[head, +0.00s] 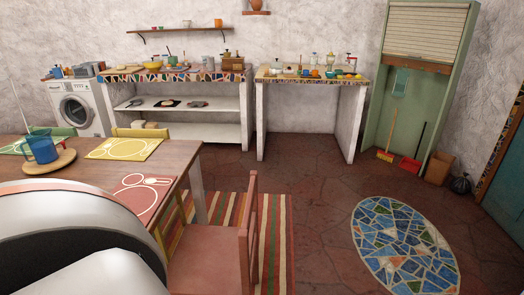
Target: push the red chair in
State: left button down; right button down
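The red chair (213,258) stands at the right end of the wooden table, in the lower middle of the head view. Its seat is partly visible, and its backrest (249,235) faces right, away from the table. The seat's left edge lies close to the table's right end; I cannot tell how far it reaches under the top. The wooden table (182,157) has a red placemat (142,194) at the chair's end. A large white and dark rounded part of mine covers the lower left. Neither gripper shows.
A striped rug (275,240) lies under the chair. A blue mosaic oval mat (405,245) lies on open floor to the right. White shelves and a counter (313,80) stand at the back wall. A blue pitcher (41,147) stands on the table.

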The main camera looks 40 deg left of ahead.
aim_at(205, 260)
jog(key=i+l+u, duration=0.15)
jog(key=i+u, duration=0.15)
jog(key=u, duration=0.2)
jog(key=i+l+u, duration=0.25)
jog(key=u, duration=0.25)
jog(key=i+l+u, duration=0.15)
jog(key=l+u, duration=0.2)
jog(key=u, duration=0.15)
jog(key=i+l+u, duration=0.15)
jog(key=l+u, duration=0.35)
jog(key=i+l+u, duration=0.1)
jog(key=l+u, duration=0.35)
jog(key=l, duration=0.35)
jog(key=i+j+u, duration=0.1)
jog(key=i, duration=0.15)
